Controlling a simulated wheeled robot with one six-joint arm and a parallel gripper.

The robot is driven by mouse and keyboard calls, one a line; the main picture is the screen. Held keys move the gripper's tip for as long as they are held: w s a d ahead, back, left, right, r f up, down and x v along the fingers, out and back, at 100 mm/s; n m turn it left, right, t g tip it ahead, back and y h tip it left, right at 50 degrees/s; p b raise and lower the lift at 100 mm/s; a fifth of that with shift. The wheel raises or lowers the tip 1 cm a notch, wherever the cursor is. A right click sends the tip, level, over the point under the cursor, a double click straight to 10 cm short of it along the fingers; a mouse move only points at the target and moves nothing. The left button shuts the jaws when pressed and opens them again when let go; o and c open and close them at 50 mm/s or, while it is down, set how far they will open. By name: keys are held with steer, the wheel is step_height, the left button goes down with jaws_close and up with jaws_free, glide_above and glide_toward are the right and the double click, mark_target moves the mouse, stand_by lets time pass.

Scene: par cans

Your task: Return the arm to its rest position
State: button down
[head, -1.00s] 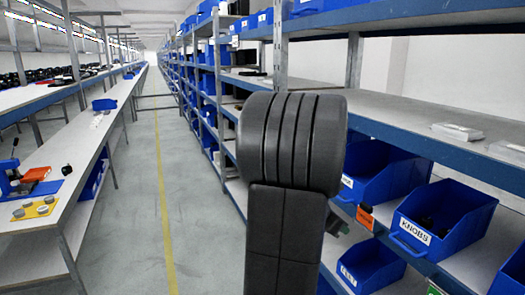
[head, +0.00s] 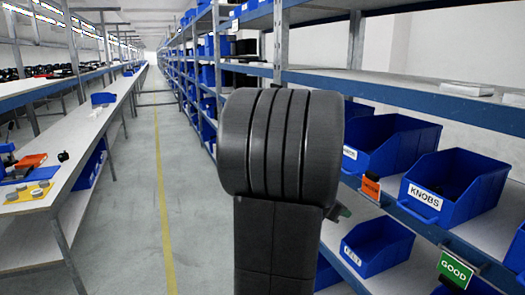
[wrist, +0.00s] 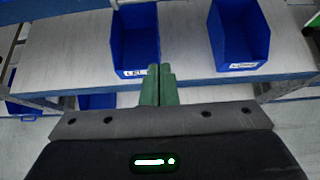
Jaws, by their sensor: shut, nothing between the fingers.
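My gripper (wrist: 159,85) shows in the wrist view as two green fingers pressed together, with nothing between them. It points toward a shelf with two blue bins, and a gap separates the fingertips from the nearer bin (wrist: 135,38). In the head view my own dark arm stands upright in the middle and hides most of the gripper. Only a small green part of it shows at the arm's right side, in front of the shelving.
The shelving on the right holds a blue KNOBS bin (head: 455,190), a lower blue bin (head: 376,252) and a green GOOD sign (head: 456,269). A long workbench (head: 75,180) runs along the left. The aisle floor (head: 190,210) between them is clear.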

steer(key=f+h+b, duration=0.1)
steer(key=b, duration=0.4)
steer(key=d+f+t+h+b, duration=0.1)
steer(key=f+h+b, duration=0.1)
steer(key=b, duration=0.4)
steer(key=f+t+h+b, duration=0.1)
steer(key=h+b, duration=0.1)
steer(key=b, duration=0.3)
steer(key=shift+w+d+f, duration=0.3)
steer(key=shift+w+f, duration=0.05)
steer(key=shift+f, duration=0.05)
steer(key=shift+d+b, duration=0.1)
steer(key=shift+b, duration=0.35)
steer(key=shift+r, duration=0.15)
